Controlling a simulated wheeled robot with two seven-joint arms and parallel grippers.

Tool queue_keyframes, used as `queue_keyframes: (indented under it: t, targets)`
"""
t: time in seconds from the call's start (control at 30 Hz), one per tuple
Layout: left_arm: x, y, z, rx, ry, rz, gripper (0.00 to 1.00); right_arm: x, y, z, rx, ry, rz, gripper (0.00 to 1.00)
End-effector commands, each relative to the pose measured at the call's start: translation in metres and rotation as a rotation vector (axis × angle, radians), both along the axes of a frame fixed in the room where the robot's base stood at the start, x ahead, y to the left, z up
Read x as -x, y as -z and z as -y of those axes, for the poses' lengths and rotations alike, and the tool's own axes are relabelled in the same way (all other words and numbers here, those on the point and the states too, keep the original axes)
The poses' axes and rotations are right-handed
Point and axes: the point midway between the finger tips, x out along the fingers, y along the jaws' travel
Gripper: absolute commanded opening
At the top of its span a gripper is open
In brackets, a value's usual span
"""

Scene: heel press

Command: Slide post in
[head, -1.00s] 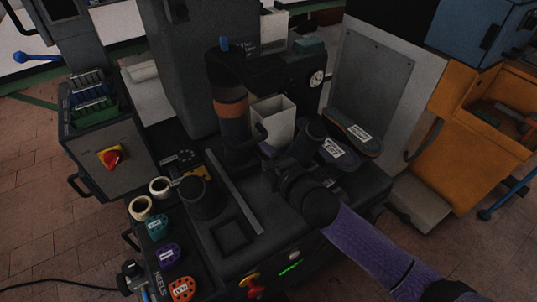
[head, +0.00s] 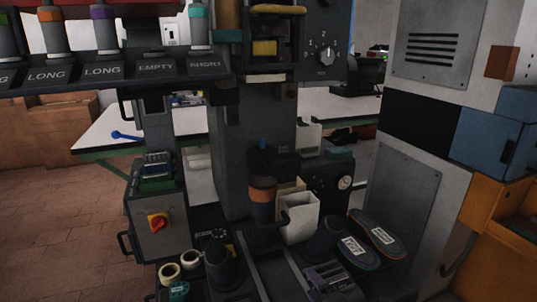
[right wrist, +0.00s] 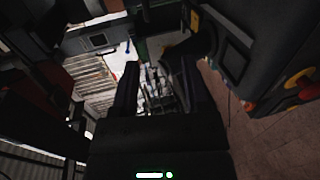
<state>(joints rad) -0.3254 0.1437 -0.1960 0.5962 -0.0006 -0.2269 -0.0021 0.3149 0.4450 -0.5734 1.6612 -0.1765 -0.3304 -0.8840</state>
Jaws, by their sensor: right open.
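A dark post with an orange band (head: 262,198) stands upright at the front of the press column (head: 235,150). A blue-tipped dark block (head: 275,155) is at its top. I cannot tell how far it is seated. On the overhead rack (head: 110,72), banded posts hang above labels reading LONG and SHORT; the slot marked EMPTY (head: 155,67) holds none. My right gripper (right wrist: 158,75) is open in the right wrist view, with two dark fingers apart and nothing clearly held between them. I cannot make it out clearly in the head view. My left gripper is not in view.
A white bin (head: 299,217), a dark cylinder (head: 325,238) and two labelled soles (head: 380,238) crowd the right. A gauge (head: 345,182) sits behind. Brick floor (head: 60,225) is open at left.

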Motion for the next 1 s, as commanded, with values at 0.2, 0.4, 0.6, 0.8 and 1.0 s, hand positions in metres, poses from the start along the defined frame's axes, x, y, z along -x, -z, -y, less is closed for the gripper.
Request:
queue_keyframes:
  t: [0.2, 0.4, 0.6, 0.8, 1.0]
  targets:
    - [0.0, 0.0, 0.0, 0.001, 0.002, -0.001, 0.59, 0.006, 0.031, 0.011, -0.05, 0.052, -0.092, 0.58]
    - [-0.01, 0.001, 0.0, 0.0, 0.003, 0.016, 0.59, 0.018, 0.072, 0.026, -0.117, 0.128, -0.214, 0.58]
    - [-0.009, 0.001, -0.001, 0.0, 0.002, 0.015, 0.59, 0.048, 0.135, 0.049, -0.22, 0.261, -0.399, 0.58]
    - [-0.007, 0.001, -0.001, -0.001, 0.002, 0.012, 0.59, 0.117, 0.222, 0.079, -0.359, 0.487, -0.66, 0.58]
    - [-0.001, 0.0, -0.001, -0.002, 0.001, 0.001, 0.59, 0.273, 0.32, 0.11, -0.535, 0.902, -1.017, 0.58]
